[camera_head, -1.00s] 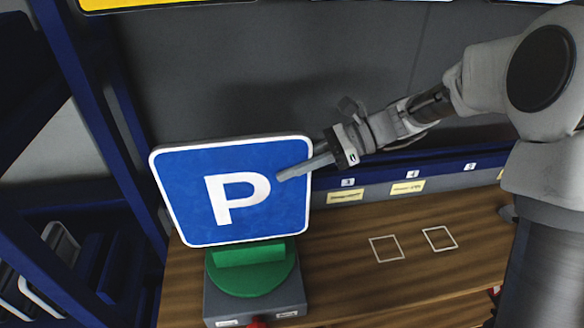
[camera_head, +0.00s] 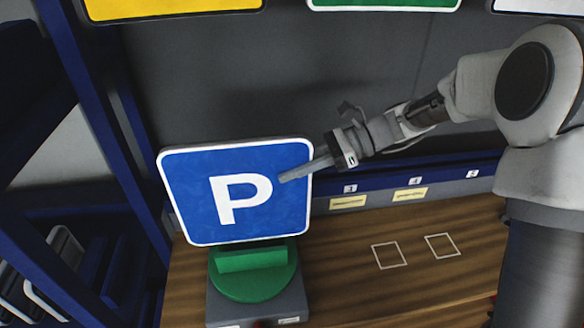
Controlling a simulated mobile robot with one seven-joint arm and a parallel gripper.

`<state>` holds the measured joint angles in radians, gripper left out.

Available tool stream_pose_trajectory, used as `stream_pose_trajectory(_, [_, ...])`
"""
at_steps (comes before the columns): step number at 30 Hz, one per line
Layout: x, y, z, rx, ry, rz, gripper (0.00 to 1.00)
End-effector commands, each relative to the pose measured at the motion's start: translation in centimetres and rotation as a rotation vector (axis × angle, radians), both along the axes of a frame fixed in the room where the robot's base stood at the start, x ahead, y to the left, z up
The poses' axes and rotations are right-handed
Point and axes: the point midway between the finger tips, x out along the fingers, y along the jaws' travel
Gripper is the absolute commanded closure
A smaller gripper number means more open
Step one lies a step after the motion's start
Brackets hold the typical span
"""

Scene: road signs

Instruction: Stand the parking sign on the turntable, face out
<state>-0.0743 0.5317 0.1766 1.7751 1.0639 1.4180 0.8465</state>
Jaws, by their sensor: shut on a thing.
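The parking sign (camera_head: 195,185) is a blue rounded square with a white border and a white P, its face toward the camera. It is upright with a slight tilt. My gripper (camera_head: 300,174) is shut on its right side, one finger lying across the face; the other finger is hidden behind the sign. The turntable (camera_head: 252,287) is a green disc with a raised green block, on a grey base. The sign's lower edge is at the back of the block in the picture; I cannot tell whether they touch.
The wooden bench (camera_head: 440,275) is clear to the right, with two white square outlines (camera_head: 390,255). A blue rail with numbered labels (camera_head: 348,202) runs behind it. A blue rack (camera_head: 95,130) stands at the left. Yellow (camera_head: 170,8) and green (camera_head: 385,4) signs show at the top.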

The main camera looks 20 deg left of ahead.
Motion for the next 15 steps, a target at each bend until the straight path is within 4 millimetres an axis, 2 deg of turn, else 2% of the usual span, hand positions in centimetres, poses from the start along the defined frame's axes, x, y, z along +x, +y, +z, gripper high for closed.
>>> stream_pose_trajectory(8, [0.0, 0.0, -1.5, 0.003, 0.001, 0.0, 1.0])
stream_pose_trajectory(15, [0.0, 0.0, -3.9, 0.003, 0.002, 0.001, 1.0])
